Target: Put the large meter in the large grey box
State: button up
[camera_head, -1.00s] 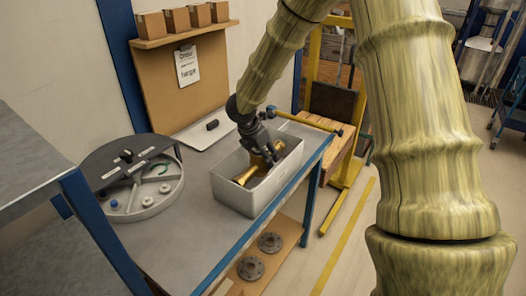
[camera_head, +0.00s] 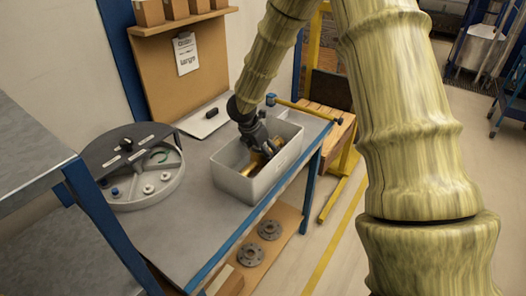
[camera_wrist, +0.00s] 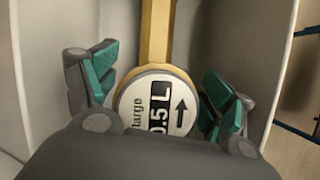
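The large meter (camera_wrist: 157,103) has a round face reading "large" and "0.5 L" with an arrow, and a brass pipe. It is inside the large grey box (camera_head: 236,187), where its brass part (camera_head: 254,163) shows below my gripper. My gripper (camera_head: 263,150) reaches down into the box. In the wrist view my gripper (camera_wrist: 160,80) has its teal-padded fingers spread on both sides of the meter face, with small gaps visible. The lower part of the meter is hidden by my gripper's body.
A round grey fixture with a dark half cover (camera_head: 128,150) stands left of the box on the workbench (camera_head: 165,230). A clipboard marked "large" (camera_head: 186,55) hangs on the back board. Flanges (camera_head: 269,229) lie on the lower shelf. A yellow frame (camera_head: 340,185) stands right.

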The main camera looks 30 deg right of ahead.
jog(key=b+v, duration=0.1)
jog(key=v, duration=1.1)
jog(key=shift+b, duration=0.35)
